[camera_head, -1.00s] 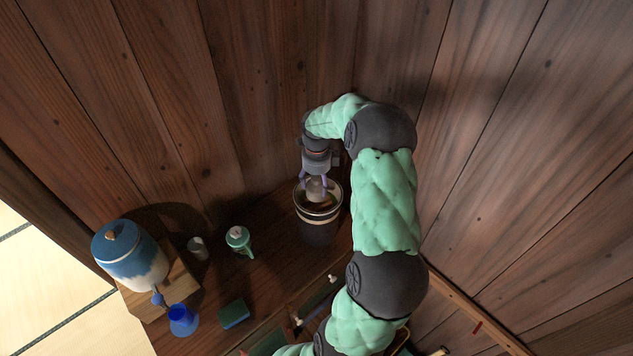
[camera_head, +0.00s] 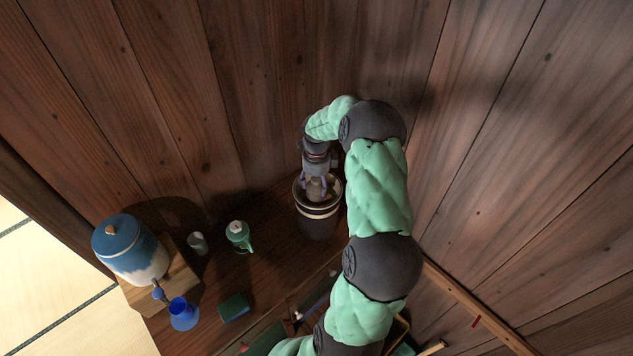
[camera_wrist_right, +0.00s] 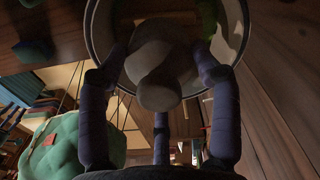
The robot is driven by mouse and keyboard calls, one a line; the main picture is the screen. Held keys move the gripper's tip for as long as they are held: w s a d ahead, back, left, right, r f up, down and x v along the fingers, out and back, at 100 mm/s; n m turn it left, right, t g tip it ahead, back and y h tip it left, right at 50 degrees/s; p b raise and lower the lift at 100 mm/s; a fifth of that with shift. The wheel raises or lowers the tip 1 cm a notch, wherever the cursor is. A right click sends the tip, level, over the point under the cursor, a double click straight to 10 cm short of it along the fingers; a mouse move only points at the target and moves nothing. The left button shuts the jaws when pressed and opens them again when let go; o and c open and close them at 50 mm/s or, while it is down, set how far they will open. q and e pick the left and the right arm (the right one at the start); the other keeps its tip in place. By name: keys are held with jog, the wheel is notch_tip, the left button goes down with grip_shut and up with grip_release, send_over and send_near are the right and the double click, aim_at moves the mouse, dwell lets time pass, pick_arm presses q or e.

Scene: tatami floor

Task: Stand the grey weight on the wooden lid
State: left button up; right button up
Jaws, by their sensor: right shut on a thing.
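The grey weight (camera_head: 316,189) is a rounded knobbed piece held at the mouth of a dark crock (camera_head: 318,225) with pale bands. My right gripper (camera_head: 317,183) points down from above and is shut on it. In the right wrist view the weight (camera_wrist_right: 160,65) sits between the purple-grey fingers (camera_wrist_right: 163,70), with the crock's pale rim (camera_wrist_right: 97,40) around it. The weight and fingers hide much of the crock's inside. I cannot clearly make out the wooden lid, nor whether the weight touches anything below. My left gripper is out of view.
On the dark wooden counter (camera_head: 268,265) stand a green-and-white pot (camera_head: 239,236), a small pale cup (camera_head: 197,243), a blue vessel (camera_head: 183,314) and a green-blue block (camera_head: 233,307). A blue-white lidded jar (camera_head: 130,250) stands left on a wooden stand. A plank wall (camera_head: 250,90) rises behind the crock.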

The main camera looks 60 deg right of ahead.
jog(key=shift+f, duration=0.1)
jog(key=o, duration=1.7)
jog(key=shift+a, duration=0.1)
jog(key=shift+r+p, duration=0.3)
jog(key=shift+r, duration=0.05)
notch_tip(320, 180, up, 12)
jog(key=shift+f, duration=0.15)
